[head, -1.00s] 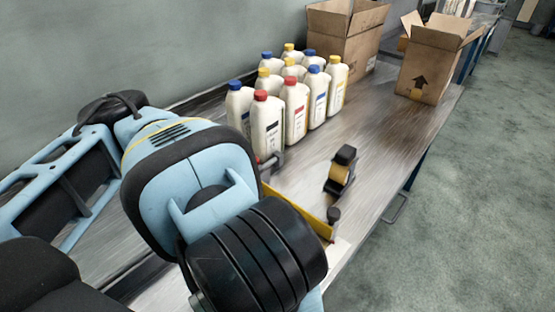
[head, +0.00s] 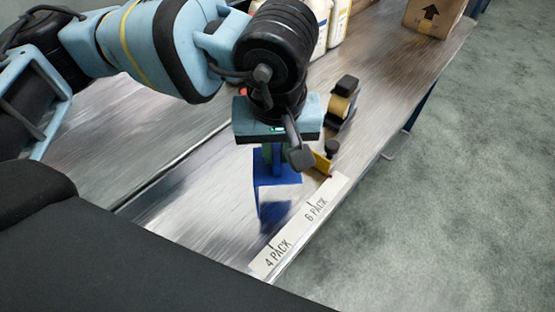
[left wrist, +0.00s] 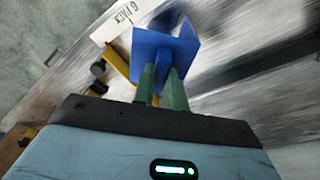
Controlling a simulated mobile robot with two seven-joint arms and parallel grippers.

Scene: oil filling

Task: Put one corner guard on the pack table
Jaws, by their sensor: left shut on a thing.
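My left gripper (head: 268,160) reaches down over the metal pack table (head: 180,205) in the head view. It is shut on a blue corner guard (head: 277,192), which hangs below it near the label strip. In the left wrist view, the green fingertips (left wrist: 162,84) pinch the blue corner guard (left wrist: 180,50) by its raised middle rib. The guard is over the table, and a dark blue reflection shows beneath it. I cannot tell whether it touches the surface. My right gripper is not in view.
A label strip (head: 297,228) reading 4 PACK and 6 PACK lies along the table's front edge. A yellow bar (head: 322,163) and a tape dispenser (head: 342,100) are beyond the gripper. Bottles (head: 338,20) and a cardboard box (head: 432,18) stand farther back. The table's left part is bare.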

